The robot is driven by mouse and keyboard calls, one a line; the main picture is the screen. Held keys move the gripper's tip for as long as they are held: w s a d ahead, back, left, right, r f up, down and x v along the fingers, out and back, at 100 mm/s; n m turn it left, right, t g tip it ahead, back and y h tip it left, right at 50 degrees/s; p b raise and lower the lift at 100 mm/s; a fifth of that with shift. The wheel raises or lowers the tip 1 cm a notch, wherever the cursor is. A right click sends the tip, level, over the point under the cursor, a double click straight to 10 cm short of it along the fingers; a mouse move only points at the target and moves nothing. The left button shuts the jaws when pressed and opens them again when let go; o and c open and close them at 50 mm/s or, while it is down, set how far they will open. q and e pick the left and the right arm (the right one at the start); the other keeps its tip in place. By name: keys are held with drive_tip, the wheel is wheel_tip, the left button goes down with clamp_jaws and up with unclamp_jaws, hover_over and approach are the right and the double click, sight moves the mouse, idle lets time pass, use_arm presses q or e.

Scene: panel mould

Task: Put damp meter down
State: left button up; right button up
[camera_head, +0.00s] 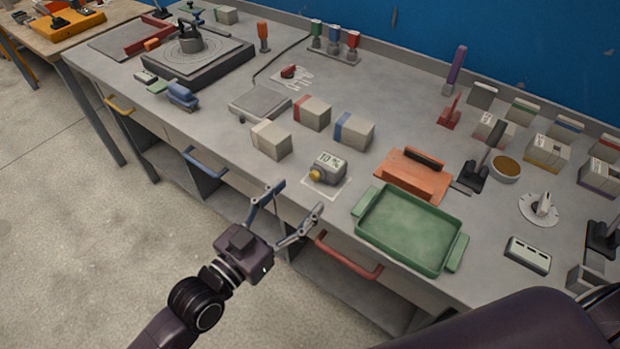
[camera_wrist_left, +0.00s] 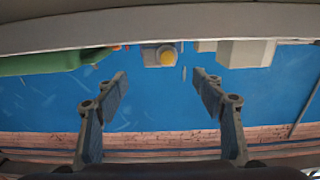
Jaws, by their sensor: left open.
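The damp meter (camera_head: 328,168) is a small grey box with a "10 %" display and a yellow knob. In the head view it sits on a pale square mat (camera_head: 325,190) near the front edge of the bench. My left gripper (camera_head: 299,210) is open and empty, in front of the bench edge, apart from the meter. In the left wrist view the meter (camera_wrist_left: 158,55) shows at the top, beyond the open fingertips (camera_wrist_left: 160,75). A dark part of my own body fills the lower right of the head view; no right gripper can be made out.
A green tray (camera_head: 365,235) and an orange block (camera_head: 412,172) lie right of the meter. Several pale blocks, one of them plain-fronted (camera_head: 270,141), stand behind and left. A red drawer handle (camera_head: 347,262) juts from the bench front.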

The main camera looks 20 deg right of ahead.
use_arm(q)
drive_tip(key=a+f+n+y, duration=0.25)
drive_tip(key=a+f, duration=0.35)
drive_tip(key=f, duration=0.5)
drive_tip(key=a+f+n+g+y, duration=0.1)
drive_tip(key=a+f+y, duration=0.3)
drive_tip(key=a+f, duration=0.55)
drive_tip(key=a+f+n+y, duration=0.2)
drive_tip(key=a+f+y, duration=0.15)
drive_tip(key=f, duration=1.05)
drive_tip(key=s+a+f+n+g+y, duration=0.1)
drive_tip(key=s+a+f+g+y, duration=0.1)
drive_tip(key=s+a+f, duration=0.45)
drive_tip(key=s+a+f+n+g+y, duration=0.1)
drive_tip(key=s+a+f+g, duration=0.15)
drive_tip(key=s+f, duration=0.75)
drive_tip(key=s+a+f+g, duration=0.2)
drive_tip(key=s+f, duration=0.1)
drive_tip(key=s, duration=0.8)
drive_tip(key=s+a+f+g+y, duration=0.1)
drive_tip(key=s+f, duration=0.3)
drive_tip(key=s, duration=0.7)
drive_tip(key=shift+a+n+g, duration=0.35)
drive_tip(key=shift+a+g, duration=0.3)
